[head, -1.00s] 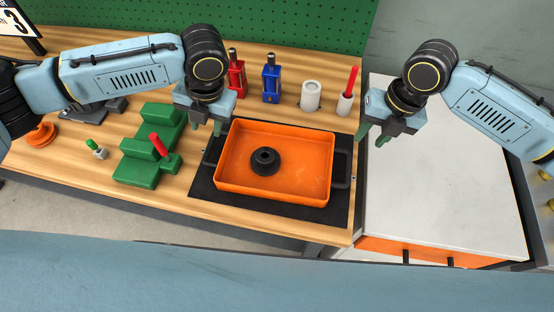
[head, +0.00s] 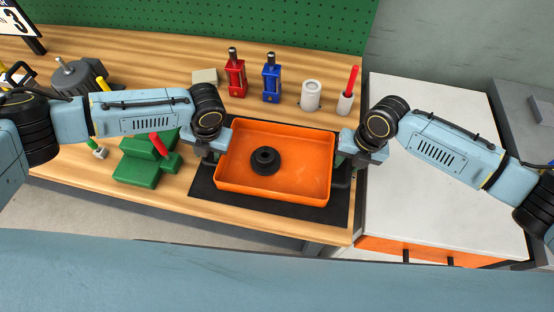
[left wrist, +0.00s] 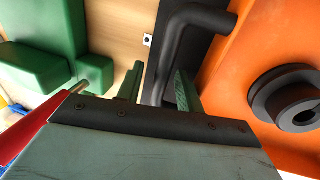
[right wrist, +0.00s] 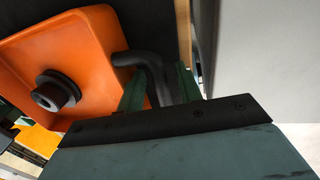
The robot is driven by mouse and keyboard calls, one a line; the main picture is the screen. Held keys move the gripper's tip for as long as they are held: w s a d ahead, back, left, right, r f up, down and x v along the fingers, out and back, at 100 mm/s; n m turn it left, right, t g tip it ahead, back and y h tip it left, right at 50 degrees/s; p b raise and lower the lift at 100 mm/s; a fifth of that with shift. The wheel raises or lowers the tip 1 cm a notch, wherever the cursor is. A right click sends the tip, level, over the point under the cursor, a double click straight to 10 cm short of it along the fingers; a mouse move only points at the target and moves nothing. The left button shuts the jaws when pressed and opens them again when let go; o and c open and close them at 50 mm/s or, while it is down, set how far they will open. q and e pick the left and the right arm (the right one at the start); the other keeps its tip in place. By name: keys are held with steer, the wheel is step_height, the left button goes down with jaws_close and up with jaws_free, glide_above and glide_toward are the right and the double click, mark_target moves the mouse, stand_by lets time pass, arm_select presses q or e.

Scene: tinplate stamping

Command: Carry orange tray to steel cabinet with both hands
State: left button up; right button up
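The orange tray (head: 240,188) lies on a black mat (head: 270,206) on the wooden bench, with a black ring-shaped part (head: 265,161) inside it. The tray has a black handle on each side. My left gripper (left wrist: 158,88) is open, its green fingers on either side of the left handle (left wrist: 178,45). My right gripper (right wrist: 161,88) is open, its fingers on either side of the right handle (right wrist: 140,60). In the head view the arms partly hide both handles. The steel cabinet (head: 440,170), with pale top and orange front, stands right of the bench.
A green stepped block (head: 140,165) with a red-handled tool (head: 159,144) is left of the tray. Red (head: 235,75) and blue (head: 271,80) fixtures and white cups (head: 311,95) stand behind it. The cabinet's visible top is clear apart from my right arm above it.

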arm_select(q)
steer(key=shift+c, duration=0.3)
jaws_close()
arm_select(e)
jaws_close()
